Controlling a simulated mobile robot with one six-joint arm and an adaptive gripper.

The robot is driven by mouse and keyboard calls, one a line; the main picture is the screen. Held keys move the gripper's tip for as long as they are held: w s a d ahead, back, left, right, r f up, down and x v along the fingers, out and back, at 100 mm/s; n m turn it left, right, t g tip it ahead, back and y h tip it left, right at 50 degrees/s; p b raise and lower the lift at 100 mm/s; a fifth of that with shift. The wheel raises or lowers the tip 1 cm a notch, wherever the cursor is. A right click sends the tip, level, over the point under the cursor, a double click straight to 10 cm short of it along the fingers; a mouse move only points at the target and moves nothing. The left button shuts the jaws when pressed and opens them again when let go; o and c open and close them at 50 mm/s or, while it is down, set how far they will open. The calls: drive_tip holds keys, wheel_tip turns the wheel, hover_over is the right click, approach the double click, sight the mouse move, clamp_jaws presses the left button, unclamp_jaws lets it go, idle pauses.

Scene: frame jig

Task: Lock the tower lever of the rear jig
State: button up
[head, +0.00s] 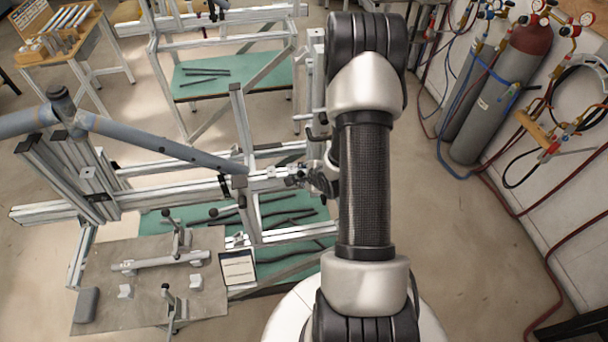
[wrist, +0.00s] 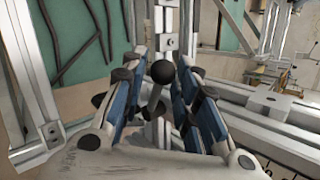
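In the wrist view my gripper (wrist: 158,82) is open, its two blue-padded fingers on either side of a lever with a black ball knob (wrist: 163,72). The knob and its grey shaft stand between the fingers, with a gap visible on both sides of the knob. An upright aluminium post (wrist: 161,22) rises behind the knob. In the head view my gripper (head: 322,180) is partly hidden by my arm, beside the aluminium jig's upright post (head: 240,125). The lever is not clear there, and I cannot tell whether it is locked.
A blue-grey tube (head: 165,148) crosses the jig. A grey plate (head: 130,312) with clamps and a tablet (head: 238,268) are at the front. Another frame (head: 215,27) stands behind. Gas cylinders (head: 505,90) and hoses stand right, with bare floor between.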

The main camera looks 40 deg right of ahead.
drive_tip(key=shift+w+f, duration=0.2)
drive_tip(key=shift+f, duration=0.05)
drive_tip(key=shift+c, duration=0.4)
clamp_jaws()
